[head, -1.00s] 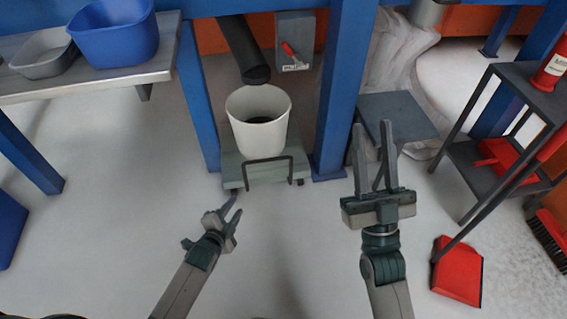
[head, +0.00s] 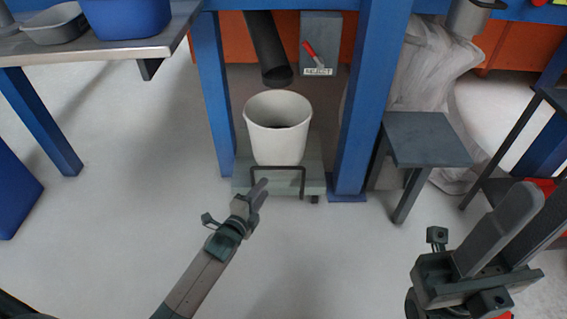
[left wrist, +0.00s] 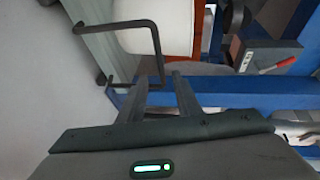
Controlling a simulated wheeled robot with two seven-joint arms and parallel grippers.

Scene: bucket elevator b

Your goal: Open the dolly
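The dolly (head: 241,187) is a low grey-green platform on casters, with a dark U-shaped handle (head: 278,168) at its front edge. A white bucket (head: 277,140) stands upright on it. My left gripper (head: 262,188) is at the front of the dolly, just left of the handle in the head view. In the left wrist view its fingers (left wrist: 159,80) are apart, and a corner of the handle (left wrist: 160,55) shows at the tips. I cannot tell whether they touch. My right gripper (head: 530,205) is at the lower right, open and empty, away from the dolly.
Blue posts (head: 369,100) flank the dolly. A dark chute (head: 268,50) hangs above the bucket, beside a grey box with a red lever (head: 313,50). A small grey table (head: 428,140) stands right. Floor in front is clear.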

